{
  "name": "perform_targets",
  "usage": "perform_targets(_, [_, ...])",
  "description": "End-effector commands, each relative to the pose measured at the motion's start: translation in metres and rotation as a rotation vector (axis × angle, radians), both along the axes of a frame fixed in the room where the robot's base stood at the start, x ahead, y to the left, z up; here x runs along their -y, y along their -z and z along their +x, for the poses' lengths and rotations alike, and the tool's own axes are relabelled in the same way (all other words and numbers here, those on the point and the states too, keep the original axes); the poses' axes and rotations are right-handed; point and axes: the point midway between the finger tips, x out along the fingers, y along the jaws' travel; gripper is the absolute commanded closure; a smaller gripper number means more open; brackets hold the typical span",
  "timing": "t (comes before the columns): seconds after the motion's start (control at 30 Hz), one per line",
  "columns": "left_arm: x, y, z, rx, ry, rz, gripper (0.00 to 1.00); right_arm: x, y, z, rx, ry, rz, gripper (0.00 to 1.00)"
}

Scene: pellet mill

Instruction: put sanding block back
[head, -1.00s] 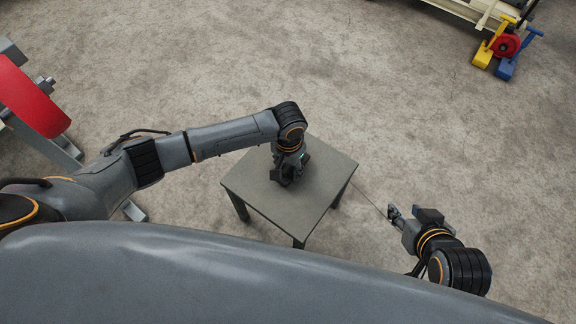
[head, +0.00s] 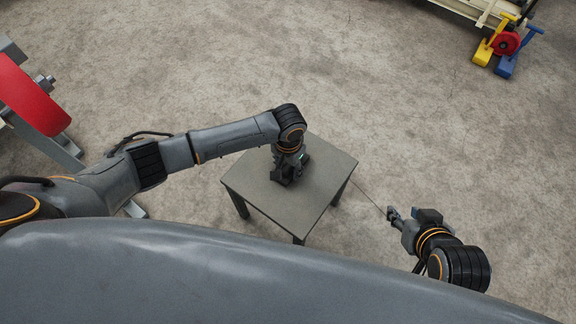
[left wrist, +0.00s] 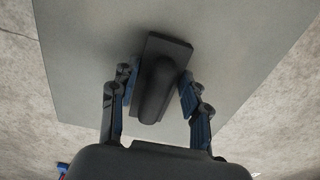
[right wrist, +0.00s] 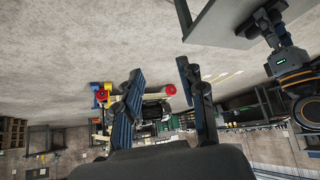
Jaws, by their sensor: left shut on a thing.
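The sanding block (left wrist: 167,48) is a dark, flat rectangular block with a raised rounded grip, seen in the left wrist view. My left gripper (left wrist: 159,80) is shut on it, with a finger on each side of the grip. In the head view, my left gripper (head: 285,177) is low over the middle of the small grey table (head: 328,172); I cannot make out the block there. The block is over the tabletop, and I cannot tell whether it touches. My right gripper (head: 395,214) is off the table's right side; its fingers are apart and empty in the right wrist view (right wrist: 160,85).
A red wheel on a grey frame (head: 35,95) stands at the left. A yellow, red and blue device (head: 507,43) is on the floor at the top right, near a cream-coloured frame (head: 475,10). Bare concrete floor surrounds the table.

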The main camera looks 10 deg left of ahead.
Motion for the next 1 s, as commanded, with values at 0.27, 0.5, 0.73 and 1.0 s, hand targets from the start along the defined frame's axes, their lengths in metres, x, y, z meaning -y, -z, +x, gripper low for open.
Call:
perform_targets(0.27, [0.000, 0.000, 0.000, 0.001, 0.000, 0.000, 1.00, 0.005, 0.005, -0.011, -0.059, 0.008, -0.014, 0.60])
perform_targets(0.5, [0.000, 0.001, 0.000, 0.001, 0.001, 0.000, 1.00, 0.009, 0.007, -0.020, -0.103, 0.014, -0.024, 0.60])
perform_targets(0.73, [0.000, 0.002, 0.000, 0.001, 0.001, 0.000, 1.00, 0.011, 0.011, -0.028, -0.142, 0.016, -0.031, 0.60])
perform_targets(1.0, [0.000, 0.002, 0.000, 0.001, 0.001, 0.000, 0.52, 0.011, 0.012, -0.029, -0.146, 0.015, -0.031, 0.60])
